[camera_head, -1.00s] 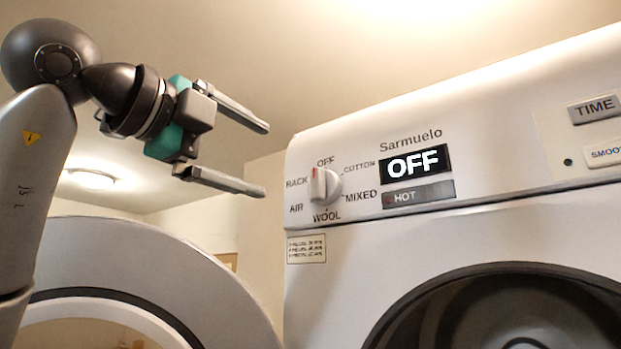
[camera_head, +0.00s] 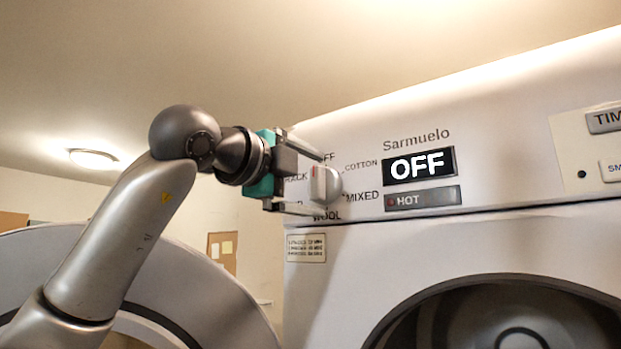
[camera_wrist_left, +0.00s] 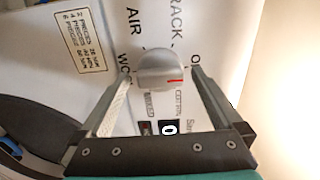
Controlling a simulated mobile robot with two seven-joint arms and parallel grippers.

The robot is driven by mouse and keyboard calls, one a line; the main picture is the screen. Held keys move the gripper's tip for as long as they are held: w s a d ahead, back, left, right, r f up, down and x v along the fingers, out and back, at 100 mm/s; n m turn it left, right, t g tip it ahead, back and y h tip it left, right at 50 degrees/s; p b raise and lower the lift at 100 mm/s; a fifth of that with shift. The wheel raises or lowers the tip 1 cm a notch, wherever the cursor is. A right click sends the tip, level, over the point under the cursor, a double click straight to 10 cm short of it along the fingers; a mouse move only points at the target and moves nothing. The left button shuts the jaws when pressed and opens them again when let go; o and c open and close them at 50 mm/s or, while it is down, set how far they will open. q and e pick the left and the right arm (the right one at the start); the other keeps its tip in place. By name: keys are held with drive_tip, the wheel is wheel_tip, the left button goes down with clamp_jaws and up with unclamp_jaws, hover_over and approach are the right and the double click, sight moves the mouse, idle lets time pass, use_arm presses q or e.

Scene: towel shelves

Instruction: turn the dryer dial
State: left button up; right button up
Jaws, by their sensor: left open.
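My right gripper does not show.
The dryer panel (camera_head: 520,150) carries a HOT indicator (camera_head: 421,199) and a TIME button (camera_head: 606,120) at right. The open round door (camera_head: 215,295) stands at lower left, behind my left arm. The dark drum opening (camera_head: 500,320) is below the panel.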

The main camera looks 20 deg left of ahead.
use_arm(q)
drive_tip(key=shift+c, duration=0.2)
drive_tip(key=c, duration=1.2)
drive_tip(key=shift+m, duration=0.3)
drive_tip(key=m+b, duration=0.1)
drive_tip(key=m, duration=0.9)
drive_tip(key=shift+m, duration=0.3)
drive_tip(key=m, duration=0.6)
drive_tip(key=m+p, duration=0.1)
drive_tip(key=m, duration=0.5)
drive_tip(key=shift+m, duration=0.4)
